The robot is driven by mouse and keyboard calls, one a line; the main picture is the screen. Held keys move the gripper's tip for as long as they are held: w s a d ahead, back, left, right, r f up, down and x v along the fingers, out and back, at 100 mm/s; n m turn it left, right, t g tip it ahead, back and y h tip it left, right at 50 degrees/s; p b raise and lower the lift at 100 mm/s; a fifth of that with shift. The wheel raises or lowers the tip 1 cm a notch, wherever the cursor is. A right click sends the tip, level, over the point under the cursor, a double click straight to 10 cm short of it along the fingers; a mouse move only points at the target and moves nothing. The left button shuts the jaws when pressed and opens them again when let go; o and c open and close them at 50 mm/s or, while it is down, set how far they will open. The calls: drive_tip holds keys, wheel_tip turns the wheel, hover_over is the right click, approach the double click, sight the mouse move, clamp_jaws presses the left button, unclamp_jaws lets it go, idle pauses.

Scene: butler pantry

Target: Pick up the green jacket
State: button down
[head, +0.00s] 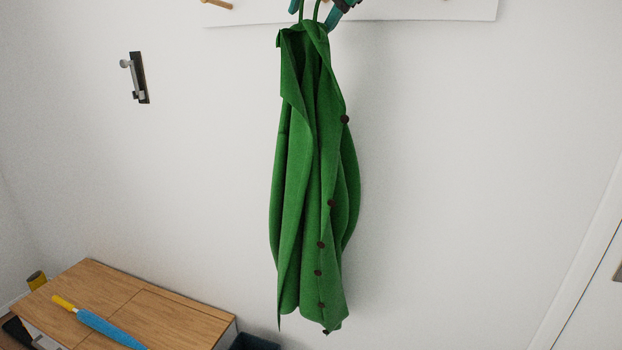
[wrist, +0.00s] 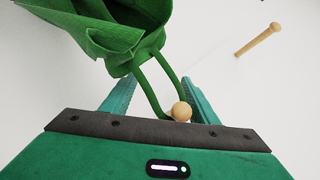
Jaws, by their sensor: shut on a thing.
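The green jacket (head: 312,170) hangs long and folded against the white wall in the head view, with dark buttons down its right side. Its upper part shows at the top of the wrist view (wrist: 110,25). My gripper (head: 315,10) is at the jacket's top, cut off by the frame's upper edge. In the wrist view, my gripper (wrist: 158,84) has its teal fingers on either side of the jacket's green hanging loop and is shut on it. A round wooden peg end (wrist: 181,111) sits at the loop's end; I cannot tell whether the loop still bears on it.
A white peg board (head: 420,10) runs along the top, with another wooden peg (wrist: 258,40) to the right in the wrist view. A grey wall hook (head: 136,78) is at left. A wooden-topped bench (head: 160,310) with a blue umbrella (head: 108,328) stands lower left.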

drive_tip(key=shift+s+r, duration=0.3)
drive_tip(key=s+a+r, duration=0.2)
drive_tip(key=s+r, duration=0.1)
drive_tip(key=s, duration=0.3)
drive_tip(key=s+a+r, duration=0.2)
drive_tip(key=s+r, duration=0.2)
drive_tip(key=s, duration=0.2)
drive_tip(key=shift+s+a, duration=0.2)
drive_tip(key=shift+a, duration=0.05)
drive_tip(key=shift+s, duration=0.1)
idle(0.7)
